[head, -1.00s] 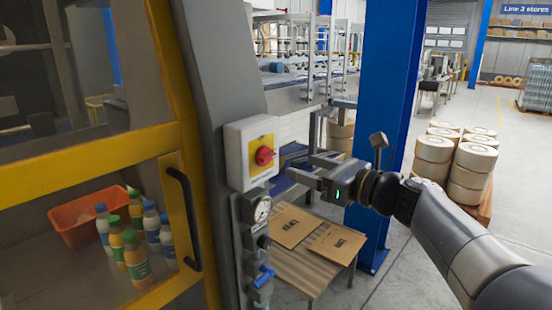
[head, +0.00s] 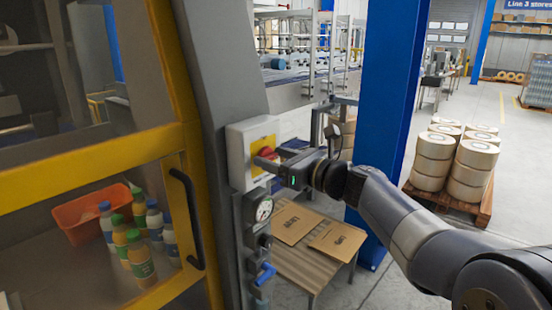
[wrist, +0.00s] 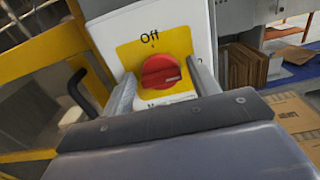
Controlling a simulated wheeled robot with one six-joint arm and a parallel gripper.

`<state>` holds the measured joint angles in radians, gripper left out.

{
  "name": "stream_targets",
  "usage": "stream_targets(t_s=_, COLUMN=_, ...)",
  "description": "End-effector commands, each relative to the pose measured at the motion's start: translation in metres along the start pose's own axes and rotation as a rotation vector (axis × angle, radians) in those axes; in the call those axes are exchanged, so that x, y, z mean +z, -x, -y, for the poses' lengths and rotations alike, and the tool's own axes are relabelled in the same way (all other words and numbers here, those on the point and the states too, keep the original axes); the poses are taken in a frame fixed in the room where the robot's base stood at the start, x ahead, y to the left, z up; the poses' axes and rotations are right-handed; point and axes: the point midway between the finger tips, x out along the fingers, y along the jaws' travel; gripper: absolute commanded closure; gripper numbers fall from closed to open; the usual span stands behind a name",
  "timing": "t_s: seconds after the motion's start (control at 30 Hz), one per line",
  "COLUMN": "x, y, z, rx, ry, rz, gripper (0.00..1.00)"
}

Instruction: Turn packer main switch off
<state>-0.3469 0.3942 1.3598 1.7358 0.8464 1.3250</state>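The packer main switch is a red rotary knob (wrist: 161,71) on a yellow plate (wrist: 128,53) of a light grey box (head: 238,160). "Off" is printed above the knob; the lettering below it is mostly hidden. A pale mark on the knob points to the right. The knob also shows in the head view (head: 267,152), partly covered by my gripper. My gripper (head: 268,161) is at the switch; in the wrist view its open fingers (wrist: 166,82) stand one on each side of the knob. I cannot tell whether either finger touches it.
A pressure gauge (head: 264,210) and a blue-handled valve (head: 265,274) are below the switch box. The yellow-framed door has a black handle (head: 187,218) on the left. A blue column (head: 388,110) stands close behind my arm. A table with flat cartons (head: 295,224) is below.

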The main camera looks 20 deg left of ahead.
Motion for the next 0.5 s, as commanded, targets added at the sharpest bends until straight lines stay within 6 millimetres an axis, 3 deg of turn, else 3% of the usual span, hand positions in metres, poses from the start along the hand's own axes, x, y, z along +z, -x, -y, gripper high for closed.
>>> stream_targets(t_s=0.43, x=0.0, y=0.0003, z=0.0, rx=0.0, ry=0.0, rz=0.0, gripper=0.8)
stream_targets(t_s=0.5, x=-0.0001, y=0.0003, z=0.0, rx=0.0, ry=0.001, rz=0.0, gripper=0.8)
